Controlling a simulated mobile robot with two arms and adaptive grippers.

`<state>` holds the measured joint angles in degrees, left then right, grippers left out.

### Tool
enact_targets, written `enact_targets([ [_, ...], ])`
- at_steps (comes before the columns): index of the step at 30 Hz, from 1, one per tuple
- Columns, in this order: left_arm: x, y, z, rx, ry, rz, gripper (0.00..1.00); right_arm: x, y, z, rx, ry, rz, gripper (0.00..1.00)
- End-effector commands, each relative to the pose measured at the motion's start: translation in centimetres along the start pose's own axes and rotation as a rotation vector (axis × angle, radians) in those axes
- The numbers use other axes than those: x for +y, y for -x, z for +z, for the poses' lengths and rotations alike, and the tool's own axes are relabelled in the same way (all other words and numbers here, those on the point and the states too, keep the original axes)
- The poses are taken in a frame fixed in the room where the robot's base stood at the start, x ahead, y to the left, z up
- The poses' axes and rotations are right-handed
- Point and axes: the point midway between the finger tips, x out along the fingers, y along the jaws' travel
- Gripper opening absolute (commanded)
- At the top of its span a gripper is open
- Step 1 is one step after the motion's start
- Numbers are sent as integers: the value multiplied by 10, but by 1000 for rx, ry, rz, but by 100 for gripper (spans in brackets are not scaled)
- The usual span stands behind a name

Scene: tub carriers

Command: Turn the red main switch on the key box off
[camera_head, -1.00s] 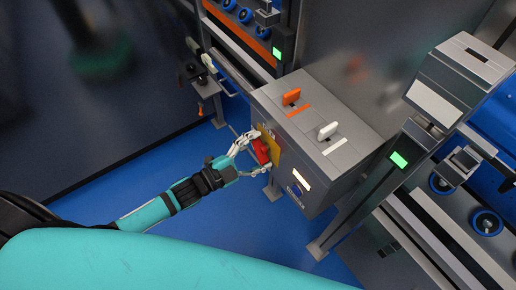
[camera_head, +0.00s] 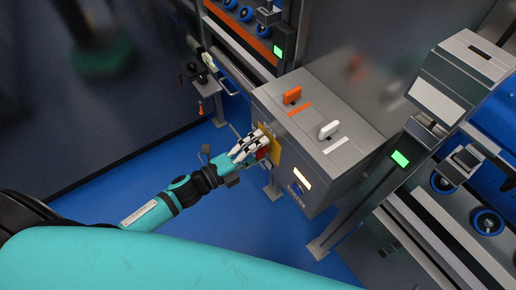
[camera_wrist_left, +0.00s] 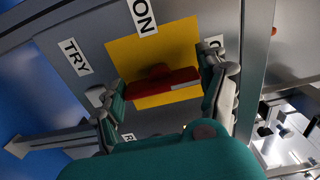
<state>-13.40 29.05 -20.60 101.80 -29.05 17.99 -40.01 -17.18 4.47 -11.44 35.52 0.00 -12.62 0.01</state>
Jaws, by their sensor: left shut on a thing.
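The grey key box (camera_head: 335,152) stands in the middle of the head view. Its red main switch (camera_head: 262,154) sits on a yellow plate (camera_head: 275,151) on the front and is mostly covered by my fingers. In the left wrist view the red switch handle (camera_wrist_left: 163,84) lies across the yellow plate (camera_wrist_left: 165,45), under the ON label (camera_wrist_left: 143,16). A TRY label (camera_wrist_left: 75,57) is at its left; other labels are partly hidden. My left gripper (camera_head: 262,146) is shut on the switch handle, with one finger at each end of it. My right gripper is out of view.
An orange key (camera_head: 292,96) and a white key (camera_head: 329,129) stand in the box top. A grey post with a green light (camera_head: 399,159) stands right of the box. Racks with blue rollers (camera_head: 487,222) flank it. Blue floor in front is free.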

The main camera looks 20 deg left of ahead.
Motion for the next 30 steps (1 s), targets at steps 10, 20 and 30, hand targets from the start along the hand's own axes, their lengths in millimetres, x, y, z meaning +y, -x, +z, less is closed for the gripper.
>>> enact_targets([
  [10,3,1,-1,1,-31,6,43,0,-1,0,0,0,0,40],
  [20,3,1,-1,1,-31,6,87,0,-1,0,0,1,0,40],
  [30,1,1,0,0,-29,2,98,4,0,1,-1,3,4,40],
])
